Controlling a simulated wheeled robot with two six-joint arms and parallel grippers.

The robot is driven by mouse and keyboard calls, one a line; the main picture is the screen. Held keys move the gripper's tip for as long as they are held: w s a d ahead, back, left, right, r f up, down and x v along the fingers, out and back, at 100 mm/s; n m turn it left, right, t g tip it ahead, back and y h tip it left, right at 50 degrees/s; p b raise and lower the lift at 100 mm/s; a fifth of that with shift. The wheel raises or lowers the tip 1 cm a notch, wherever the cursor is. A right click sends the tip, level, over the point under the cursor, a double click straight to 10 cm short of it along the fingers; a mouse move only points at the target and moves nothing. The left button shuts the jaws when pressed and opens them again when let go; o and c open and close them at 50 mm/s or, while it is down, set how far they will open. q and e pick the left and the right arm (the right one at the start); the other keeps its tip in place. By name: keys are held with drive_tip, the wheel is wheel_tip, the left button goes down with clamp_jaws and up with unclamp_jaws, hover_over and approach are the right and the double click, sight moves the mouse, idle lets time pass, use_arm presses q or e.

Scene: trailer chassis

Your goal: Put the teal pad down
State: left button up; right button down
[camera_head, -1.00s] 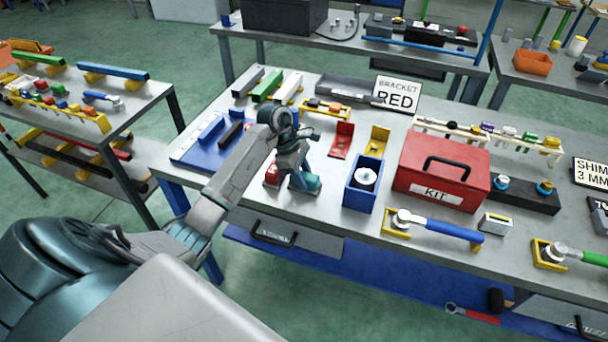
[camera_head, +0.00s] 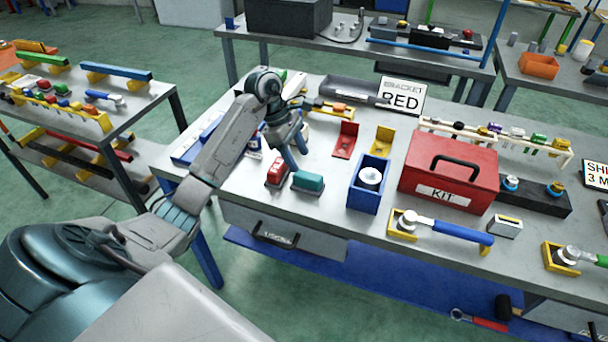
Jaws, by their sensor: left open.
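The teal pad (camera_head: 308,182) lies on the grey workbench near its front edge, just right of a red pad (camera_head: 277,172). Both appear to rest on the bench top. My left gripper (camera_head: 297,159) is open and empty, pointing down, above and behind the two pads and apart from the teal one. My right gripper is not in view.
A blue box (camera_head: 369,184) with a white roll stands right of the teal pad. A red KIT box (camera_head: 448,172) is farther right. Red (camera_head: 345,140) and yellow (camera_head: 383,141) brackets stand behind. Bare bench lies between the pads and the blue box.

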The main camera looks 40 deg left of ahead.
use_arm(q)
drive_tip(key=v, duration=0.4)
drive_tip(key=shift+a+r+p, duration=0.1)
drive_tip(key=shift+r+p, duration=0.1)
drive_tip(key=shift+p, duration=0.1)
